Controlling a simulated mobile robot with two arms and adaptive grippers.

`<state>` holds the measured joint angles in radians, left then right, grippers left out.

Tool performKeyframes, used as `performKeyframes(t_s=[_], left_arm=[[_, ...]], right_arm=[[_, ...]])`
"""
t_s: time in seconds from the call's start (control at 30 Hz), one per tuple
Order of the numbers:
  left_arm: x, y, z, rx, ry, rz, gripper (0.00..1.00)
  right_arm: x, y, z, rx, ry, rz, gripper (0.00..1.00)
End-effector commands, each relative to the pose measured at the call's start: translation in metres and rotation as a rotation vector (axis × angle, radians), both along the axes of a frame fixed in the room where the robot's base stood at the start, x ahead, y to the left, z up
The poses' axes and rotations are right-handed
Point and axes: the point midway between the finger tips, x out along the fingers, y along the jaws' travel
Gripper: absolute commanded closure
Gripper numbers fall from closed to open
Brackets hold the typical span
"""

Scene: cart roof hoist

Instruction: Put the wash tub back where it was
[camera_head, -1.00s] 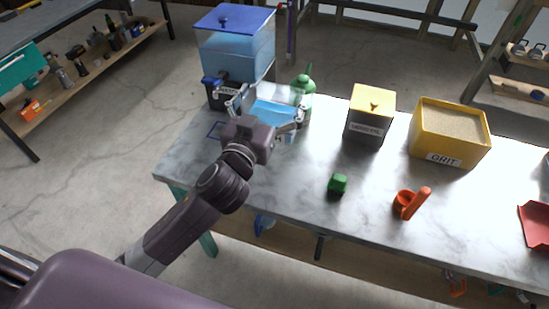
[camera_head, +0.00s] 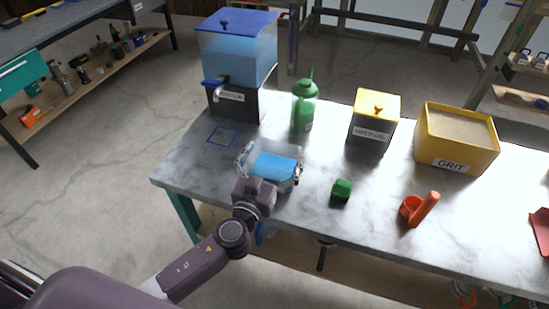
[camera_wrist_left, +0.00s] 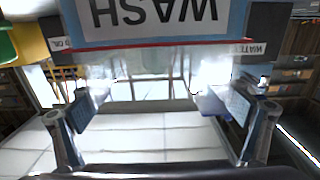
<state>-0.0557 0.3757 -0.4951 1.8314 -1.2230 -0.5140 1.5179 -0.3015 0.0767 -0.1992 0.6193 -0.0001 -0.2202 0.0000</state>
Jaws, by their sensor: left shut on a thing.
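The wash tub (camera_head: 275,166) is a clear tub with blue liquid in it. My left gripper (camera_head: 268,176) is shut on it, with a finger at each side. The tub is over the front left part of the marble-topped table; I cannot tell whether it touches the top. In the left wrist view, my left gripper's fingers (camera_wrist_left: 158,120) stand at both sides, and an upside-down WASH label (camera_wrist_left: 155,18) shows at the top. A blue square outline (camera_head: 222,137) lies bare on the table, left of and behind the tub. My right gripper is not in view.
A dispenser (camera_head: 238,50) with blue liquid and a tap stands behind the outline. A green bottle (camera_head: 304,108) is behind the tub. To the right are a green block (camera_head: 341,190), an orange scoop (camera_head: 419,208), a yellow-lidded box (camera_head: 373,122) and the GRIT bin (camera_head: 455,140).

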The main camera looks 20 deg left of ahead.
Motion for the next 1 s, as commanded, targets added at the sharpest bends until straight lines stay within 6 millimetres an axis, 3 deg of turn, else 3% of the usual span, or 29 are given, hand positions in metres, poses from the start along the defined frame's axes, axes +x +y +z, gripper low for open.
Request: performKeyframes(t_s=[0.5, 0.53, 0.6, 1.0], left_arm=[[0.0008, 0.0002, -0.0093, -0.001, -0.006, 0.000, 0.65], [0.0003, 0.0002, -0.0111, -0.001, -0.002, 0.000, 0.06], [0.0002, 0.0002, -0.0101, 0.000, -0.002, 0.000, 0.00], [0.0003, 0.0005, -0.0068, 0.001, -0.002, 0.000, 0.00]], right_arm=[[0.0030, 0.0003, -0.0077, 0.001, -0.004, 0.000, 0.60], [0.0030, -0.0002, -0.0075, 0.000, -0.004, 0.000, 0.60], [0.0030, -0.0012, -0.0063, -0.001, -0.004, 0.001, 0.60], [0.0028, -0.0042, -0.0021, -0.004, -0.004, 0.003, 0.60]])
